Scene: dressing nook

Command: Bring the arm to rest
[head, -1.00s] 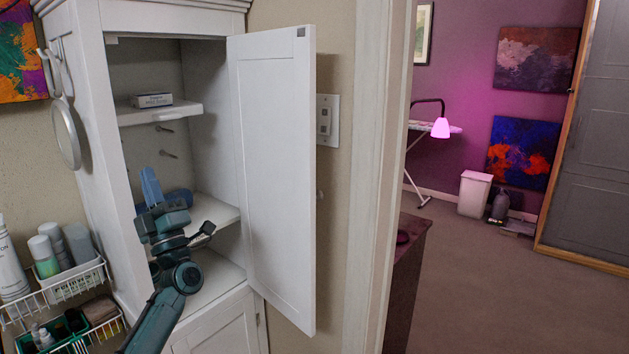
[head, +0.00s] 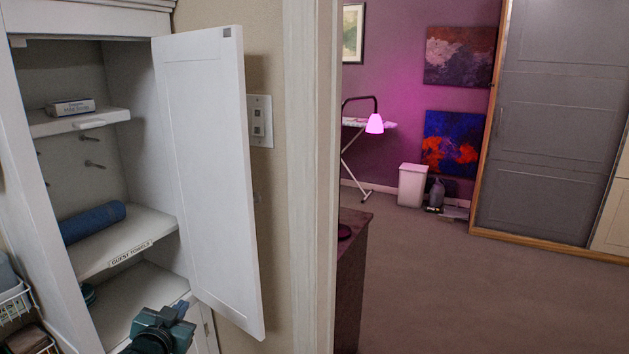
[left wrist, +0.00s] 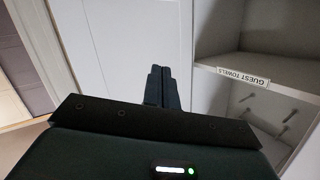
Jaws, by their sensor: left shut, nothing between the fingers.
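My left gripper (head: 178,308) is low in the head view, in front of the open cabinet's lower part. In the left wrist view its two fingers (left wrist: 158,88) are together with nothing between them. A blue rolled towel (head: 93,222) lies on the cabinet's middle shelf (head: 150,228), which has a "GUEST TOWELS" label (head: 130,253); the label also shows in the left wrist view (left wrist: 243,76). The gripper is below and to the right of the towel, apart from it. My right gripper is not in view.
The white cabinet door (head: 207,170) stands open, close to the right of my gripper. A small box (head: 71,107) is on the upper shelf (head: 75,122). A wire basket (head: 14,302) is at the left edge. Beyond the doorway frame (head: 312,180), the floor (head: 450,290) is clear.

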